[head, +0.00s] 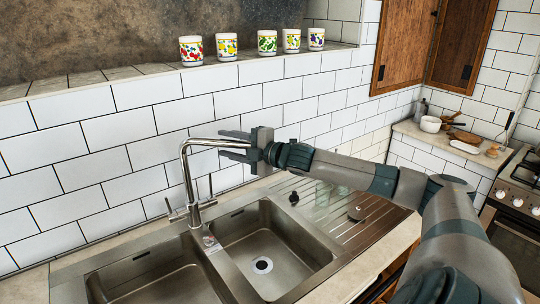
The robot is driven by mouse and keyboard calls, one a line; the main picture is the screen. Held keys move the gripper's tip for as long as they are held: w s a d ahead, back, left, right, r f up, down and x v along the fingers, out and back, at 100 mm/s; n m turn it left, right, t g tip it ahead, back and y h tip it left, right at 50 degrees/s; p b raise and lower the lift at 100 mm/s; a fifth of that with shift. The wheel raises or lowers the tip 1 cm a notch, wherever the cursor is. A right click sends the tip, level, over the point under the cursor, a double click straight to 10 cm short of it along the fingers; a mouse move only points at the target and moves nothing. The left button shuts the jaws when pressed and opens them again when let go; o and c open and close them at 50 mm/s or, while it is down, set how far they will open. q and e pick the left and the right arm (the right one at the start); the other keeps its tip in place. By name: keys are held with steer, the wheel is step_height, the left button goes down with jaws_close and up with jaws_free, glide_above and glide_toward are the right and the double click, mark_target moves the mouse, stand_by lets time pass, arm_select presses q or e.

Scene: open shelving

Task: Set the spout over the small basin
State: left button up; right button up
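A chrome tap stands behind the double sink (215,262). Its spout (186,165) rises from the base, bends over and runs to the right. The spout's end is hidden at my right gripper (226,145). That gripper points left, with one finger above and one below the spout; the fingers look apart, and I cannot tell whether they touch it. One basin (262,240) with a round drain lies to the right of the tap base. The other basin (155,275) lies to the left and is partly cut off. My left gripper is out of view.
A ribbed drainboard (330,225) with a dark knob (294,198) and a drain fitting (356,213) lies right of the sink, under my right arm. A white tiled wall (120,130) rises close behind the tap. Several patterned cups (227,47) stand on the ledge above.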

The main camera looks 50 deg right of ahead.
steer(key=shift+s+f+b, duration=0.1)
steer(key=shift+s+b, duration=0.35)
steer(key=shift+s, duration=0.25)
steer(key=shift+b+v, duration=0.55)
steer(key=shift+v, duration=0.45)
steer(key=shift+s+d+b, duration=0.15)
steer(key=shift+s+b, duration=0.3)
steer(key=shift+s, duration=0.2)
steer(key=shift+v, duration=1.35)
steer(key=shift+s+r, duration=0.1)
steer(key=shift+r, duration=0.15)
steer(key=p, duration=0.4)
glide_toward(235, 146)
steer(key=shift+v, duration=1.75)
